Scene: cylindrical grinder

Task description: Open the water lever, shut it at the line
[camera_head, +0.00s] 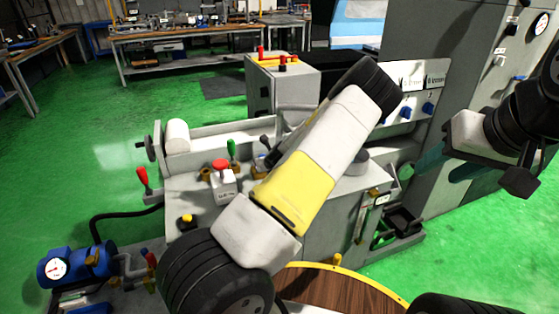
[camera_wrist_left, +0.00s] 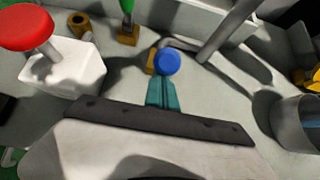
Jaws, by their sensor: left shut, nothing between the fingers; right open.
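A lever with a round blue knob (camera_wrist_left: 166,62) stands on the grey machine top in the left wrist view. My left gripper (camera_wrist_left: 164,82) is shut and empty, its teal fingers right below the knob in the picture. I cannot tell whether they touch it. In the head view my left arm's white and yellow link hides this gripper. My right gripper (camera_head: 447,167) is open and empty at the right, beside the machine. A narrow upright gauge (camera_head: 362,215) with a small label is on the machine's front; its marking is too small to read.
A red mushroom button (camera_head: 220,165) on a white box and a green-handled lever (camera_head: 232,149) stand near the blue knob. A red-handled lever (camera_head: 142,178) is at the machine's left end. A grey metal cylinder (camera_wrist_left: 298,122) stands right of my left fingers. Green floor is open at far left.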

